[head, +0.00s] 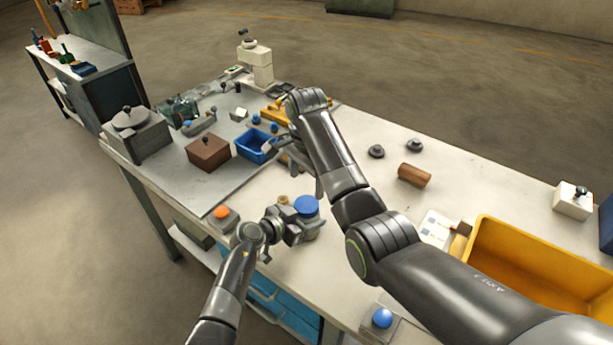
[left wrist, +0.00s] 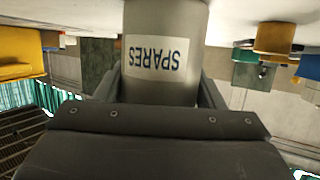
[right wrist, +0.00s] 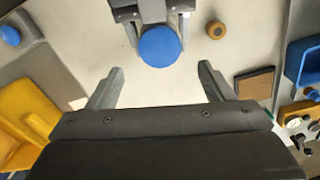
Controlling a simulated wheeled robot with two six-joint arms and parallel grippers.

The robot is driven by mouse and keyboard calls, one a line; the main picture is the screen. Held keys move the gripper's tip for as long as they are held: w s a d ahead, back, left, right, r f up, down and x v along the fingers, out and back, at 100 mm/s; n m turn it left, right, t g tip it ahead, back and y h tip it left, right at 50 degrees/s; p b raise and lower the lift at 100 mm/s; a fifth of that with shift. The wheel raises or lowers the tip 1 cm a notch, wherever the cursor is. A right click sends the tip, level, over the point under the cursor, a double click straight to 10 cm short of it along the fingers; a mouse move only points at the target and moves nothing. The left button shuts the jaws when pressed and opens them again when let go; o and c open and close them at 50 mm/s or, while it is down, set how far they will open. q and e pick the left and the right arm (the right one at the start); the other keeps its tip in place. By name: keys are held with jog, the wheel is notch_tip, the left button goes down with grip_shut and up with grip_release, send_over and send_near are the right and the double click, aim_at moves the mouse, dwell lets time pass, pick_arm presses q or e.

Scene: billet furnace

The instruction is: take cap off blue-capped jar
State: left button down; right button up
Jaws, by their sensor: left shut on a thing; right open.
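The blue-capped jar is a grey cylinder (left wrist: 165,25) with a "SPARES" label that reads upside down in the left wrist view. Its round blue cap (head: 306,205) is on top and also shows in the right wrist view (right wrist: 160,46). My left gripper (head: 296,226) is shut on the jar's body from the side, with a finger on each side of it. My right gripper (right wrist: 156,72) is open and empty, with its fingers pointing towards the cap but apart from it. In the head view its fingers are partly hidden by my right arm.
A small tan round piece (right wrist: 216,30) lies near the jar. A blue bin (head: 243,147), a brown box (head: 208,153) and an orange-knobbed piece (head: 221,212) stand to the left. A large yellow bin (head: 480,270) and a blue-knobbed box (head: 382,319) are to the right.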

aim_at(306, 203)
jog(key=shift+r+m, duration=0.2)
jog(key=shift+m, duration=0.4)
jog(key=shift+f, duration=0.15)
notch_tip(306, 203, down, 8)
jog(key=shift+r, duration=0.15)
jog(key=c, duration=1)
jog(key=n, duration=0.5)
jog(key=shift+n, duration=0.3)
jog(key=n, duration=0.4)
jog(key=shift+r, duration=0.1)
